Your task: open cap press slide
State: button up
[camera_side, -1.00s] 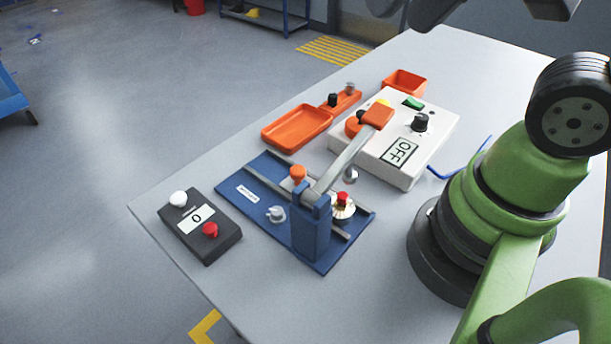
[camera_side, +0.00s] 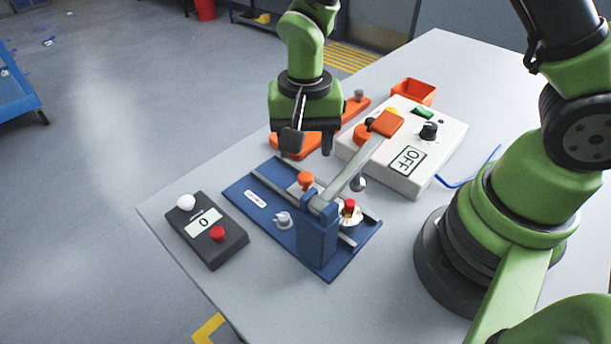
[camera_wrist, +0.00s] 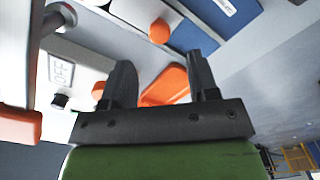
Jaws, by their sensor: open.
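The blue press (camera_side: 318,245) has a base with metal rails, a grey lever (camera_side: 355,170) slanting up to an orange handle (camera_side: 387,123), and an orange knob (camera_side: 305,179) by the rails. A red-topped part (camera_side: 349,205) sits on a pale round seat beside the press post. A grey knob (camera_side: 283,219) stands on the base's near side. My gripper (camera_side: 308,146) points down, open and empty, above and behind the press, in front of the orange tray. In the wrist view, my gripper (camera_wrist: 160,68) has the orange knob (camera_wrist: 159,31) beyond its spread fingers, and the handle (camera_wrist: 20,125) at left.
A white box reading OFF (camera_side: 405,160) stands right of the press, and a dark counter box reading 0 (camera_side: 213,238) stands left. The orange tray (camera_side: 282,148) is partly hidden by my gripper. An orange bin (camera_side: 414,91) is at the back. The front table is clear.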

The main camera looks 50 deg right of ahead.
aim_at(306, 175)
notch_tip(306, 175, down, 8)
jog(key=shift+f, duration=0.1)
dwell(0.4)
